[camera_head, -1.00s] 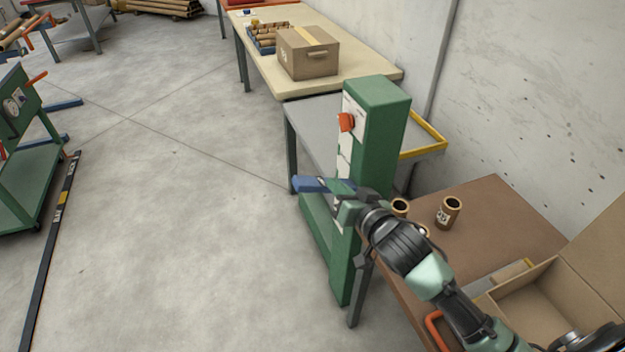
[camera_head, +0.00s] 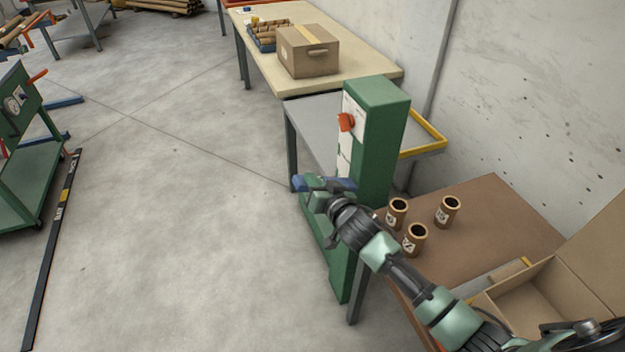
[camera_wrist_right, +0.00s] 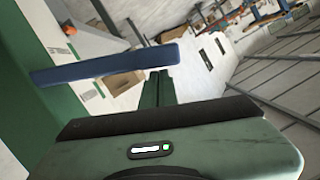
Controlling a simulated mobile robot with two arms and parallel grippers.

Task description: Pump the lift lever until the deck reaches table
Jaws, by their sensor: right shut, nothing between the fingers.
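The green lift column (camera_head: 380,140) stands right of the middle, with a red knob (camera_head: 346,122) on its panel. The grey deck (camera_head: 315,125) with a yellow end rail sits behind it, its surface looking a little lower than the beige table (camera_head: 270,65). The blue lift lever (camera_head: 298,183) sticks out low at the column's front, partly hidden by my gripper. It crosses the right wrist view (camera_wrist_right: 110,65). My right gripper (camera_head: 316,190) is shut and empty at the lever; I cannot tell whether they touch. My left gripper is out of view.
A cardboard box (camera_head: 308,52) and a tray of rolls (camera_head: 265,36) stand on the beige table. Several cardboard cores (camera_head: 447,210) stand on a brown table beside my right arm, near an open carton (camera_head: 530,300). The floor at left is mostly clear.

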